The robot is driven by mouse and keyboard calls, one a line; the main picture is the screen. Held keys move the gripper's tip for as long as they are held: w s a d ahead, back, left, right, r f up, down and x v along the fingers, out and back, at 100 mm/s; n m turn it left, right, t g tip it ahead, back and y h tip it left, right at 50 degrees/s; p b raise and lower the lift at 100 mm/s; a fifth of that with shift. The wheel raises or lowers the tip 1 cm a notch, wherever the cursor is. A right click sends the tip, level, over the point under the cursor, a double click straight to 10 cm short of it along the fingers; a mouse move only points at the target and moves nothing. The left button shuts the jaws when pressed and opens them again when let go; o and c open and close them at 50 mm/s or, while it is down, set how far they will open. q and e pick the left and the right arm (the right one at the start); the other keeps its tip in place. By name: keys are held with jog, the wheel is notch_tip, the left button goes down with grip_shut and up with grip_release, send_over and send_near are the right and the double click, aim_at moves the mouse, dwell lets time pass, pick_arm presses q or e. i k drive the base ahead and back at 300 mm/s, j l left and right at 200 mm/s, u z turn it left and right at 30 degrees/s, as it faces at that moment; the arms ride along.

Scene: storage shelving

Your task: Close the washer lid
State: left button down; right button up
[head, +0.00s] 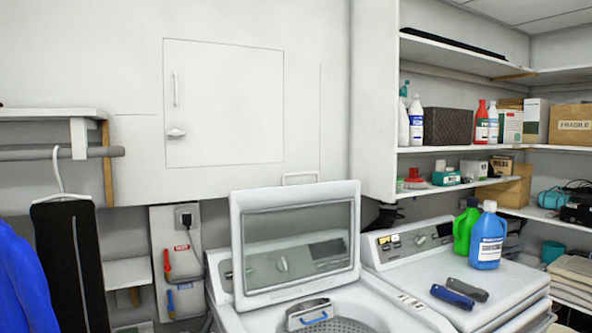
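The washer (385,315) is a white top-loading machine at the bottom centre. Its lid (300,195) stands raised, leaning back a little, with a grey see-through window and a handle (300,176) on its top edge. The control panel and a dial show through the window. Below the lid the drum opening (335,325) is partly in view, cut off by the bottom edge. Neither of my grippers is in view.
To the right, a second white machine (480,277) bears green (466,228) and blue (488,240) bottles and two dark handheld objects (460,290). Stocked shelves (480,150) stand behind it. Hanging clothes (70,260) are at the left. Space above the drum looks clear.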

aim_at(242, 202)
jog(key=i+l, duration=0.45)
jog(key=l, duration=0.25)
jog(key=i+l, duration=0.25)
jog(key=l, duration=0.15)
jog(key=i+l+u, duration=0.1)
jog(key=i+l, duration=0.35)
jog(key=l, duration=0.25)
jog(key=i+l, duration=0.25)
jog(key=l, duration=0.15)
